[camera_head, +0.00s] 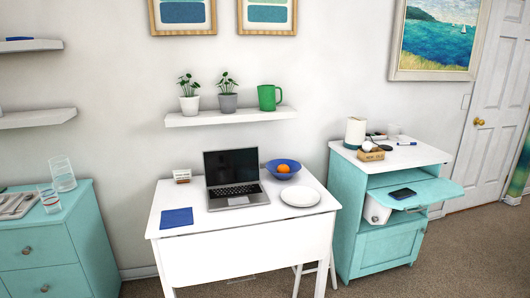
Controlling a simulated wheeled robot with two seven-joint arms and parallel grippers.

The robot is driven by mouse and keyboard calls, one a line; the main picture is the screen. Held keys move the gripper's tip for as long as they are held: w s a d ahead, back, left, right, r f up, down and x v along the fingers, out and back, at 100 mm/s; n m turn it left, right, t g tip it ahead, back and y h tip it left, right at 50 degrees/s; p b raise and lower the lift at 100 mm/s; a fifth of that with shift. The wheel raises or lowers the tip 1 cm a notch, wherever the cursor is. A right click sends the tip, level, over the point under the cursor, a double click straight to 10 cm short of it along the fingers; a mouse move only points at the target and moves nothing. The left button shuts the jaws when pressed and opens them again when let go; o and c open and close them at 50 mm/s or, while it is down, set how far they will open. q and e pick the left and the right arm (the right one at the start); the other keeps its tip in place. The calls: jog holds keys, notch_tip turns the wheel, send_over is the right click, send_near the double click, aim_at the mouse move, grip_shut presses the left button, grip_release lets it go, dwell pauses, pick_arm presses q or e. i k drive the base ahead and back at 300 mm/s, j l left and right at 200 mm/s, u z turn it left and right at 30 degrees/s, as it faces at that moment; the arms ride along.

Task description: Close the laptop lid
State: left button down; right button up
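An open laptop (236,192) sits near the middle of a white desk (240,227). Its lid (231,166) stands up with a dark screen facing me, and its silver keyboard base lies flat on the desktop. Neither of my grippers shows in the head view, so I cannot see whether they are open or shut.
On the desk, a blue cloth (176,217) lies left of the laptop, and a blue bowl (283,169) and a white plate (300,196) are to its right. Teal cabinets (68,230) flank the desk. A shelf (230,116) hangs above the laptop. Carpet is clear at right front.

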aim_at(227, 167)
jog(key=i+j+z, duration=0.15)
jog(key=j+z, duration=0.15)
jog(key=i+j+z, duration=0.15)
jog(key=j+z, duration=0.5)
jog(key=j, duration=0.2)
